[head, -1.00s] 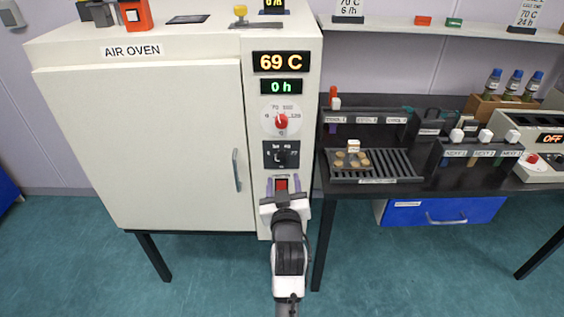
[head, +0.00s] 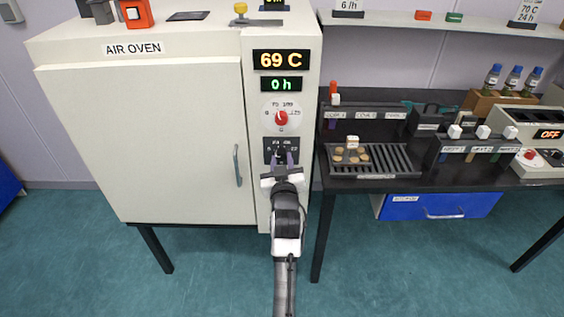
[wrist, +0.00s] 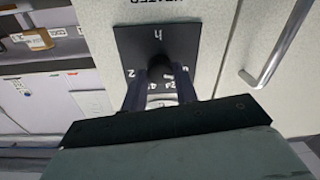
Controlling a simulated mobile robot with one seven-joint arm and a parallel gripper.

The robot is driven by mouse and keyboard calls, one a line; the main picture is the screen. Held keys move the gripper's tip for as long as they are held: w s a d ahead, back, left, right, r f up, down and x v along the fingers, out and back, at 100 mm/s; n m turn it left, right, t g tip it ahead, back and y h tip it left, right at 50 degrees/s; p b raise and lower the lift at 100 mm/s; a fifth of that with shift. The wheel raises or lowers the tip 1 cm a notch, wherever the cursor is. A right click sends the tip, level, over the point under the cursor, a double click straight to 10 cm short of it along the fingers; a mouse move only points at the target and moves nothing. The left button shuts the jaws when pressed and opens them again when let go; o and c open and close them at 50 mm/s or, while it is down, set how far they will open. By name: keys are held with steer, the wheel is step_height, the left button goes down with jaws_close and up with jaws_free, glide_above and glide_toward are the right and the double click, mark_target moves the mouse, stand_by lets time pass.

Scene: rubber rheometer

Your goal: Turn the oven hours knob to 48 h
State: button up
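The black hours knob (wrist: 160,67) sits on a square black dial plate (wrist: 125,40) on the oven's front, with white numbers and an "h" mark. In the head view the dial plate (head: 269,145) is below the red-centred temperature dial (head: 281,118). My gripper (head: 282,158) is in front of the lower part of the plate. The oven displays (head: 281,72) read 69 C and 0 h.
The air oven's door (head: 145,140) has a handle (head: 238,165) sticking out left of my arm. A black bench (head: 450,182) with racks and a slotted tray stands at the right. The floor in front is clear.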

steer(key=c, duration=0.3)
steer(key=shift+c, duration=0.2)
steer(key=m, duration=0.4)
steer(key=shift+m, duration=0.3)
steer(key=m, duration=0.5)
steer(key=shift+f+m+b, duration=0.1)
steer(key=shift+m+b, duration=0.2)
steer(key=m, duration=0.4)
steer(key=shift+a+m+b, duration=0.1)
steer(key=shift+m+b, duration=0.2)
steer(key=shift+m, duration=0.1)
steer(key=m+b, duration=0.1)
steer(key=m, duration=0.4)
steer(key=shift+h, duration=0.3)
steer(key=shift+m, duration=0.3)
